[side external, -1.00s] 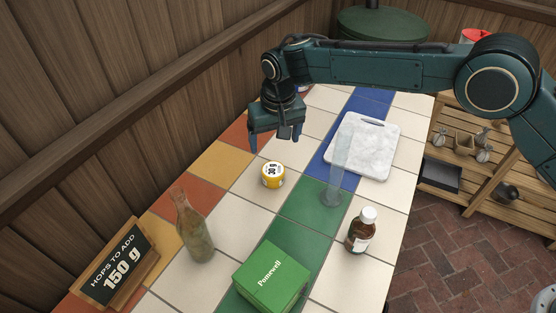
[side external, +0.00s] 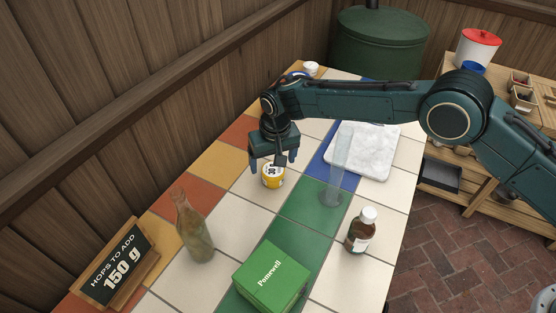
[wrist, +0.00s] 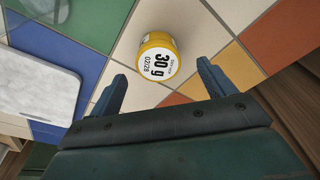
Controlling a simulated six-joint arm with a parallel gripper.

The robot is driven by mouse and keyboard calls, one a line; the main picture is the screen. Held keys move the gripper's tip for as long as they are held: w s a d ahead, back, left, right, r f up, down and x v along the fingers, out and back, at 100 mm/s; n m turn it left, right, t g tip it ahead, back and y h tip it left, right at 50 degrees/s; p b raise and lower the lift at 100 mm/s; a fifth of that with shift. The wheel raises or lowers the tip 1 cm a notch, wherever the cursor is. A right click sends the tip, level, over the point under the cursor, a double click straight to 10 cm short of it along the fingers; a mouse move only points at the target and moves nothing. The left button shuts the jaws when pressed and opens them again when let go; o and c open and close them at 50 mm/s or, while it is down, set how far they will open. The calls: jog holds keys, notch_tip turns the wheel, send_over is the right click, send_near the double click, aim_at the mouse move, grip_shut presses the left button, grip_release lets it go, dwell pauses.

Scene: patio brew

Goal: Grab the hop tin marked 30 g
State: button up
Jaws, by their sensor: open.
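The yellow hop tin (side external: 272,180) with a white lid stands on a cream tile. In the wrist view the tin (wrist: 157,57) reads "30 g" on its label. My gripper (side external: 272,163) is open just above and behind the tin in the side view, and one finger hides part of its lid. In the wrist view the tin lies ahead of the two spread fingertips of my gripper (wrist: 161,78), between their lines, and no contact shows.
A clear glass cylinder (side external: 335,180) and a marble board (side external: 372,152) stand to the right. A wooden wall borders the left.

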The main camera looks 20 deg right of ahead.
aim_at(274, 169)
jog(key=shift+f, duration=0.35)
jog(key=shift+w+d+f, duration=0.1)
jog(key=shift+w+f, duration=0.1)
jog(key=shift+f, duration=1.05)
jog(key=shift+w+f, duration=0.15)
jog(key=shift+f, duration=1.05)
jog(key=c, duration=1.1)
